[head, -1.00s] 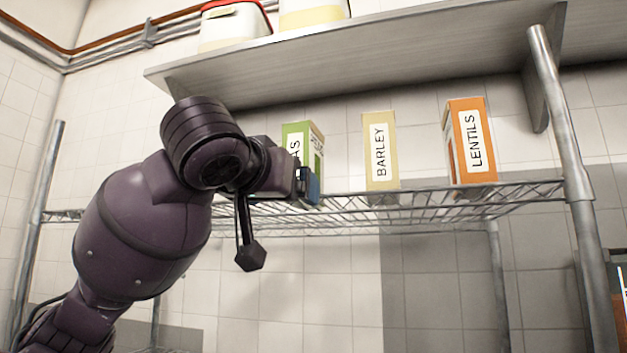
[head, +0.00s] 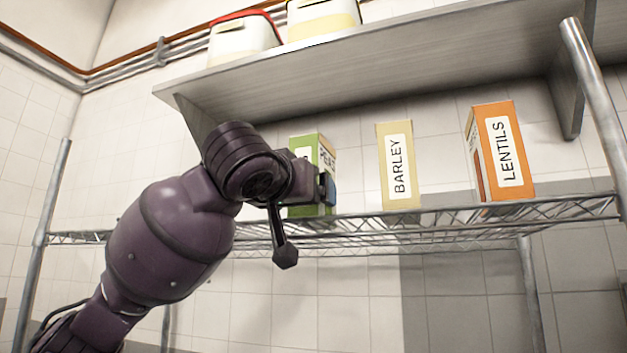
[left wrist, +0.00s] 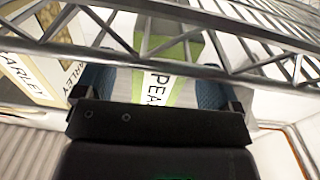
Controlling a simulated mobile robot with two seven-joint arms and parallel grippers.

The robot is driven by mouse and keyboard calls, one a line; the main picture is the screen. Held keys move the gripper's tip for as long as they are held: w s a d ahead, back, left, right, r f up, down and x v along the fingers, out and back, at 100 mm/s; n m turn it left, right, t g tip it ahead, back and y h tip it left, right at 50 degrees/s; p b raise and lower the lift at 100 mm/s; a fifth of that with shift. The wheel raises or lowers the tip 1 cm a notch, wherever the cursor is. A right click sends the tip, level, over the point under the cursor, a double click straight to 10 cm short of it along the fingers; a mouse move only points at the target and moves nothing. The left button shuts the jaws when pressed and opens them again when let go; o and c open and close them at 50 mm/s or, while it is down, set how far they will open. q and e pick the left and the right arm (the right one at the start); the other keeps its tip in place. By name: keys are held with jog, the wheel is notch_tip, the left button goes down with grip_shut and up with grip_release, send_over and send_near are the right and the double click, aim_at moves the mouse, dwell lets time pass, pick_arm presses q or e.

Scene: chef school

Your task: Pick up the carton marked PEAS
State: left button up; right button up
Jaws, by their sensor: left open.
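The green-and-white PEAS carton (head: 327,150) stands upright on the wire shelf, at the left of the carton row. My left gripper (head: 327,188) is in front of it in the head view, and my wrist hides part of its face. In the left wrist view the PEAS carton (left wrist: 158,88) shows between the two blue finger pads of my open left gripper (left wrist: 152,85). I cannot tell whether either pad touches the carton. My right gripper is not in view.
The wire shelf (head: 440,218) carries the BARLEY carton (head: 398,165) and the orange LENTILS carton (head: 503,150) to the right. A solid shelf (head: 380,60) with white containers hangs above. Shelf wires cross close in the left wrist view. Metal posts (head: 595,95) stand at the sides.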

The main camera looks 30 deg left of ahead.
pick_arm(q)
jog(key=x, duration=0.1)
jog(key=p+x, duration=0.1)
jog(key=x, duration=0.1)
jog(key=shift+w+a+r, duration=0.2)
jog(key=shift+w+r, duration=0.05)
jog(key=shift+w, duration=0.4)
jog(key=c, duration=1.2)
jog(key=shift+s, duration=0.1)
jog(key=shift+c, duration=0.7)
jog(key=shift+r, duration=0.15)
